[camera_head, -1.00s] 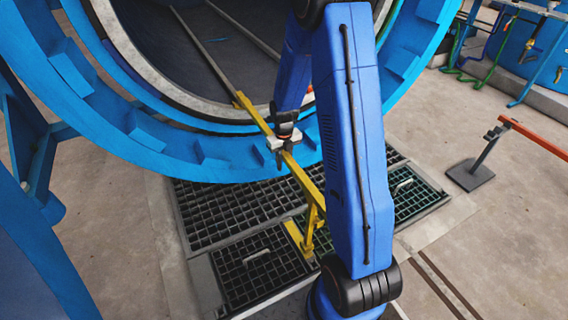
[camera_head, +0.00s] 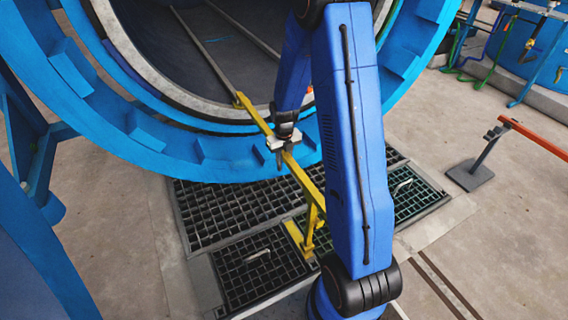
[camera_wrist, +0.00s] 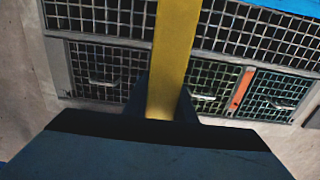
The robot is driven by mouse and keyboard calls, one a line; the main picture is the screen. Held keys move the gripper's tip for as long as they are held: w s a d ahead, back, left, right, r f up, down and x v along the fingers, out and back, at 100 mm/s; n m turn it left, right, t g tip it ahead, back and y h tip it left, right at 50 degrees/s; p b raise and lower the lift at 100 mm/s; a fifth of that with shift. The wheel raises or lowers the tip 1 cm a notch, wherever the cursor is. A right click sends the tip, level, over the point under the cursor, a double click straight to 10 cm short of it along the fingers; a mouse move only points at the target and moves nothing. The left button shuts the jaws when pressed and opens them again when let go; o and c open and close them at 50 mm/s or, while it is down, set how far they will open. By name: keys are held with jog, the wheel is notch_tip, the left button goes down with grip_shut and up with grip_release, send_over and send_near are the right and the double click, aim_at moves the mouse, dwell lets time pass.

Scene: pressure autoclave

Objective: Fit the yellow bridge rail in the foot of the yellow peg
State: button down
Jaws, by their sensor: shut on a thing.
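The yellow bridge rail (camera_head: 301,177) runs slantwise from the autoclave's mouth, over the floor grating, toward my arm. Its far end meets a small yellow piece (camera_head: 240,99) at the lip by a track inside the vessel; I cannot tell whether they are fitted together or whether this piece is the peg. A yellow upright with a foot (camera_head: 309,233) stands under the near end, partly hidden by my arm. My gripper (camera_head: 281,146) is shut on the rail near its middle. In the wrist view the rail (camera_wrist: 175,45) passes between the two dark fingers (camera_wrist: 162,103).
The blue autoclave ring (camera_head: 205,157) curves closely around the rail's far part. Black floor gratings (camera_head: 215,212) lie below. An orange bar on a grey stand (camera_head: 468,176) stands at right, with hoses (camera_head: 480,62) behind. Open concrete floor lies between.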

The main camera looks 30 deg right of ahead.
jog(key=shift+f, duration=1.1)
dwell(0.7)
